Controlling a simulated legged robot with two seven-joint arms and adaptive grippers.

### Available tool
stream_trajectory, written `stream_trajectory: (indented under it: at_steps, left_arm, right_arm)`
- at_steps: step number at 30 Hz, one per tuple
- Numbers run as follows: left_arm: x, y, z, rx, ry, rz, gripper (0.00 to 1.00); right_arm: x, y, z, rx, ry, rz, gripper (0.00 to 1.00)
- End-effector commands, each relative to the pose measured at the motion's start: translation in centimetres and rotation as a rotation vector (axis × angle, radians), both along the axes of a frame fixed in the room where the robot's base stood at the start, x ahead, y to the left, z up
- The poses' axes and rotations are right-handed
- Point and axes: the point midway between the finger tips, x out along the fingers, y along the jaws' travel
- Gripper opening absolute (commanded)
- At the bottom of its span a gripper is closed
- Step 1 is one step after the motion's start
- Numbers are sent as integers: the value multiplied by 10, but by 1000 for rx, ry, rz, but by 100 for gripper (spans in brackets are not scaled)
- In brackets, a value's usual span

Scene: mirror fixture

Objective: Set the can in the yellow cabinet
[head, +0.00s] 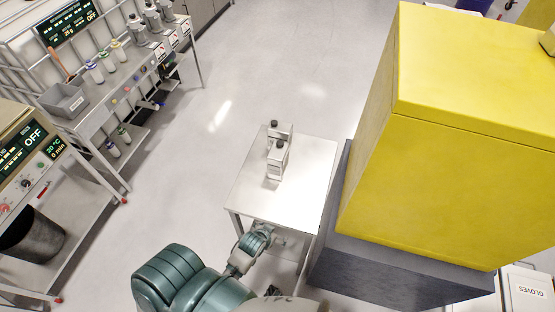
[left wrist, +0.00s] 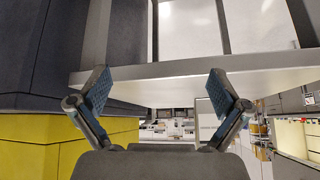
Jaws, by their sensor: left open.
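Two pale metal cans with black caps stand close together on a small white table in the head view, the nearer can (head: 278,160) in front of the farther can (head: 285,131). The yellow cabinet (head: 470,180) stands right of the table on a dark grey base; no opening shows on the faces in view. My left arm reaches up to the table's near edge. In the left wrist view my left gripper (left wrist: 158,88) is open and empty, its fingers spread near the table edge. No can shows there. My right gripper is not in view.
The white table (head: 245,195) has free room around the cans, and its edge (left wrist: 160,72) crosses the left wrist view. The dark base (head: 385,268) sits close to the table's right side. Lab benches stand at the left, with clear floor between.

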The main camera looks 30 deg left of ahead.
Motion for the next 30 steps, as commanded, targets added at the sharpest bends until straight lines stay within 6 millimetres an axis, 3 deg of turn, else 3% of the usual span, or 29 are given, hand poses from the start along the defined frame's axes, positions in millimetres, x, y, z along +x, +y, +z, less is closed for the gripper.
stream_trajectory:
  at_steps: [1, 6, 9, 12, 16, 22, 30]
  left_arm:
    - [12, 7, 36, -2, -71, 23, 100]
    - [72, 52, 120, 3, -417, 157, 100]
    - [88, 74, 157, 15, -560, 213, 100]
    - [97, 86, 177, 27, -640, 243, 100]
    - [115, 92, 179, 32, -664, 251, 100]
    - [160, 101, 165, 33, -662, 249, 100]
    - [204, 112, 149, 32, -661, 247, 100]
  right_arm:
    - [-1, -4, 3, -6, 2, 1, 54]
    - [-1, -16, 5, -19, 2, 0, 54]
    - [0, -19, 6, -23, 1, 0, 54]
    - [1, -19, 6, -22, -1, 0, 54]
    - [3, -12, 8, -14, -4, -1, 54]
    - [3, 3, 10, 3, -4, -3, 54]
    - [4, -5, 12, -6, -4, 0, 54]
